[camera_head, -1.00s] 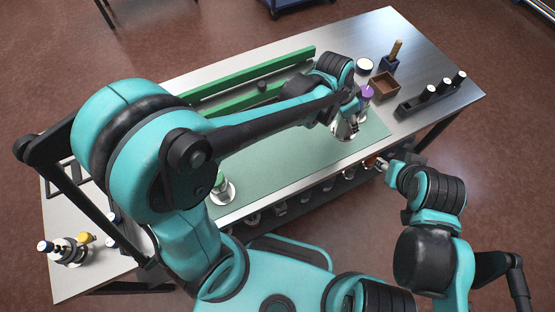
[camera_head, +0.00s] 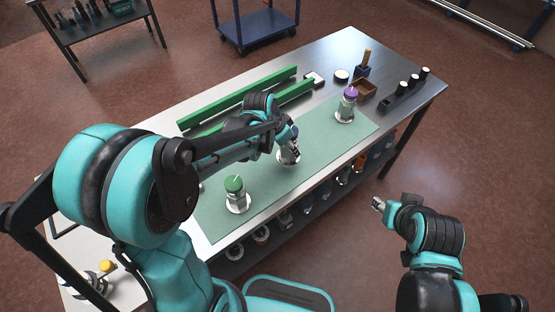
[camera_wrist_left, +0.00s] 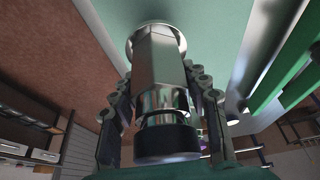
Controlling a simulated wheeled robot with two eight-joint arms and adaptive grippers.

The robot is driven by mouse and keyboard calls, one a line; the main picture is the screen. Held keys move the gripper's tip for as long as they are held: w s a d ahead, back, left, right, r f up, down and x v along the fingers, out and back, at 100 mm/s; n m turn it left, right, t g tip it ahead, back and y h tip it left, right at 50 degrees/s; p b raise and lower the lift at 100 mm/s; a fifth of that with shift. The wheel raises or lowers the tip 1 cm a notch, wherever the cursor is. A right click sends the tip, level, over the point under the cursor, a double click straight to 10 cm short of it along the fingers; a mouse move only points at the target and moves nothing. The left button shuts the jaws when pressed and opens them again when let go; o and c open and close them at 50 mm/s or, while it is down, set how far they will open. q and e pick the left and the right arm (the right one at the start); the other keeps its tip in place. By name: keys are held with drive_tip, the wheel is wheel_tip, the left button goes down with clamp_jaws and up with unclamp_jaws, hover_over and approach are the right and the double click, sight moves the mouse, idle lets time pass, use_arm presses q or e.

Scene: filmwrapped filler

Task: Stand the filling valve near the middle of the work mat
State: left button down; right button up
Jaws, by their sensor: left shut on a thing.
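The filling valve (camera_wrist_left: 160,60), a shiny faceted metal body with a round pale flange and a dark ring, is between my left gripper's fingers (camera_wrist_left: 165,130) in the left wrist view. In the head view my left gripper (camera_head: 291,147) is shut on it over the middle of the green work mat (camera_head: 265,185). The valve's flange (camera_head: 288,159) is at the mat and it looks upright; I cannot tell whether it touches. The arm hides its upper part. My right gripper (camera_head: 378,203) is off the table's front side, away from the valve; its jaws are too small to read.
A green-topped valve (camera_head: 235,190) stands on the mat's left part, a purple-topped one (camera_head: 348,103) on its right. Green rails (camera_head: 240,97) lie behind. A brown box (camera_head: 363,90) and a black rack (camera_head: 400,95) are at the right end.

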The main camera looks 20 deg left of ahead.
use_arm(q)
drive_tip(key=a+f, duration=0.1)
drive_tip(key=s+a+f, duration=0.1)
drive_tip(key=a, duration=0.1)
drive_tip(key=shift+a+f+b, duration=0.15)
drive_tip(key=shift+a+b, duration=0.15)
drive_tip(key=shift+b, duration=0.05)
drive_tip(key=shift+f+b, duration=0.75)
drive_tip(key=shift+f, duration=1.2)
drive_tip(key=shift+f, duration=0.2)
drive_tip(key=c, duration=0.8)
unclamp_jaws()
drive_tip(key=shift+r, duration=0.15)
